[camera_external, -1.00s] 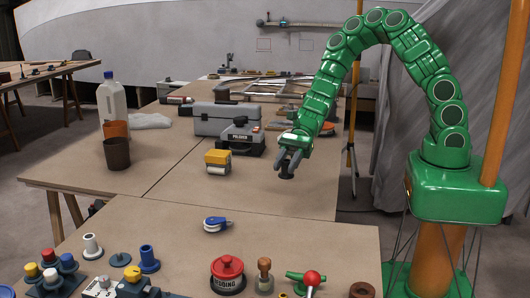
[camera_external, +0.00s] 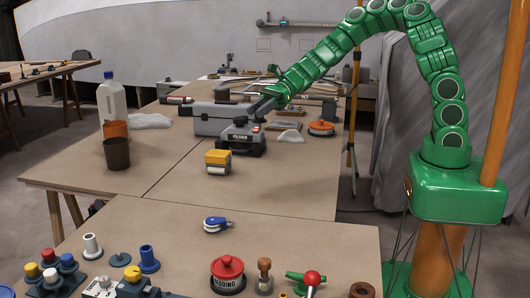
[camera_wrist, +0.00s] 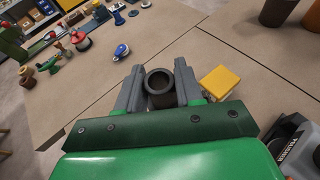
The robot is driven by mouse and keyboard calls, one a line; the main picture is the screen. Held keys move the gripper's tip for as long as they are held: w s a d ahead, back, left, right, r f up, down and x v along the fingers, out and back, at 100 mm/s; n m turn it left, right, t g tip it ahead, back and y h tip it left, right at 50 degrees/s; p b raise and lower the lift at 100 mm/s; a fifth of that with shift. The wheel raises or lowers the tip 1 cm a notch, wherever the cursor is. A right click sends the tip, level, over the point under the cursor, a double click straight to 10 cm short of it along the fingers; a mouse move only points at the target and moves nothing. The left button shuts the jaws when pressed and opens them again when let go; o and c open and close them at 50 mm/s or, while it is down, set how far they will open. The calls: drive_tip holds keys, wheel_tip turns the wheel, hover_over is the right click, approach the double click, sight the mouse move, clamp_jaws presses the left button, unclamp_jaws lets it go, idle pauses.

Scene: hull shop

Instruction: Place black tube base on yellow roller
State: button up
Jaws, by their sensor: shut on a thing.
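The black tube base (camera_wrist: 160,84) is a dark, hollow ring-mouthed piece between the two grey fingers of my gripper (camera_wrist: 160,88) in the wrist view. My gripper (camera_external: 258,108) is shut on it; in the external view the tube is hard to make out against the grey machine behind. The yellow roller (camera_external: 217,157), a yellow block over a pale cylinder, lies on the table in front and to the left of my gripper. It also shows in the wrist view (camera_wrist: 219,82), just right of the fingers, apart from the tube.
A brown cup (camera_external: 117,153), an orange cup (camera_external: 116,130) and a white bottle (camera_external: 111,100) stand at the left.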

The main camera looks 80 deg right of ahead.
drive_tip(key=shift+w+d+r, duration=0.4)
drive_tip(key=shift+w+d, duration=0.1)
drive_tip(key=shift+d, duration=0.1)
drive_tip(key=w+f, duration=0.4)
drive_tip(key=w, duration=0.5)
hover_over(218, 153)
drive_tip(key=s, duration=0.2)
drive_tip(key=f, duration=0.4)
drive_tip(key=shift+w+d, duration=0.25)
drive_tip(key=shift+w+f+t, duration=0.3)
drive_tip(key=shift+w+f, duration=0.55)
drive_tip(key=shift+f, duration=1.55)
drive_tip(key=shift+f, duration=0.1)
